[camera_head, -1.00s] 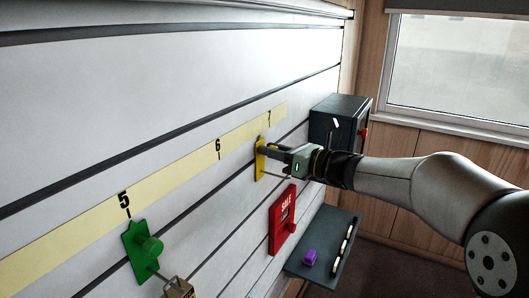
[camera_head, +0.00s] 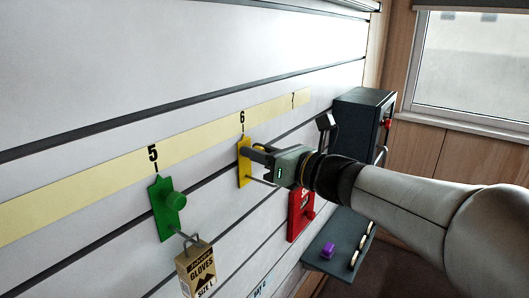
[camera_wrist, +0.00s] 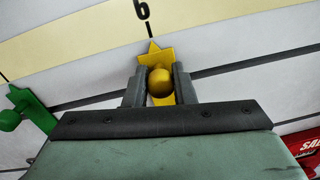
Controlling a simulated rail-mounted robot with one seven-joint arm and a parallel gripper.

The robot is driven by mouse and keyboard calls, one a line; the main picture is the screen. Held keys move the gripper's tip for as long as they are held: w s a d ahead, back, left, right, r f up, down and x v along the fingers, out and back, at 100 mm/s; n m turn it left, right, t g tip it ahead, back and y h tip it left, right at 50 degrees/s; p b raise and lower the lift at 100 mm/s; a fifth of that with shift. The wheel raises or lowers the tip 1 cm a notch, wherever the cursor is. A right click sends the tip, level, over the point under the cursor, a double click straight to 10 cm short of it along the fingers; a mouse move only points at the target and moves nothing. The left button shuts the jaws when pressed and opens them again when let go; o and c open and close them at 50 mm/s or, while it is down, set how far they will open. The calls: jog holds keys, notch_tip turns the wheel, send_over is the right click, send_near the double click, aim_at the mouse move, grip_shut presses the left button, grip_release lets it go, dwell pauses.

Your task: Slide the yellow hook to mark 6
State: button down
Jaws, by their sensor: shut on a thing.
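The yellow hook (camera_head: 244,163) sits on the slatted wall just under mark 6 (camera_head: 242,118) of the pale yellow number strip. My gripper (camera_head: 256,153) is shut on the hook's round knob. In the wrist view the yellow hook (camera_wrist: 155,68) has its knob between the two dark fingers of my gripper (camera_wrist: 160,85). The hook's pointed top is close below the tick of mark 6 (camera_wrist: 141,10), lined up with it or very slightly to its right. The hook's lower part is hidden by my gripper in the wrist view.
A green hook (camera_head: 166,208) under mark 5 holds a gloves box (camera_head: 196,270) to the left. A red sale sign (camera_head: 301,212) is to the right, partly behind my gripper. A dark box (camera_head: 362,122) and a grey shelf (camera_head: 325,245) stand farther right.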

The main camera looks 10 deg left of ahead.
jog(key=c, duration=1.2)
grip_release()
jog(key=b+v, duration=0.1)
jog(key=v, duration=1.6)
jog(key=shift+d+b, duration=0.15)
jog(key=shift+b, duration=0.2)
jog(key=shift+s, duration=0.1)
jog(key=s+a+f+n+g+h, duration=0.1)
jog(key=s+f+n+g+h, duration=0.15)
jog(key=f, duration=0.25)
jog(key=s+f+n+g+h+p, duration=0.1)
jog(key=s+f+n+h, duration=0.1)
jog(key=f+n, duration=0.3)
jog(key=s+a+f+n+g+h, duration=0.1)
jog(key=s+f+n+g+h, duration=0.15)
jog(key=f, duration=0.35)
jog(key=s+d+f+n+g+h, duration=0.1)
jog(key=s+d+f+n+h, duration=0.2)
jog(key=n, duration=0.5)
jog(key=s+d+f+n+g+h+p, duration=0.1)
jog(key=s+d+f+n+h, duration=0.3)
jog(key=d+f+n, duration=0.3)
jog(key=shift+d+f+n+h, duration=0.2)
jog(key=shift+f+n+h, duration=0.3)
jog(key=shift+f+h, duration=0.4)
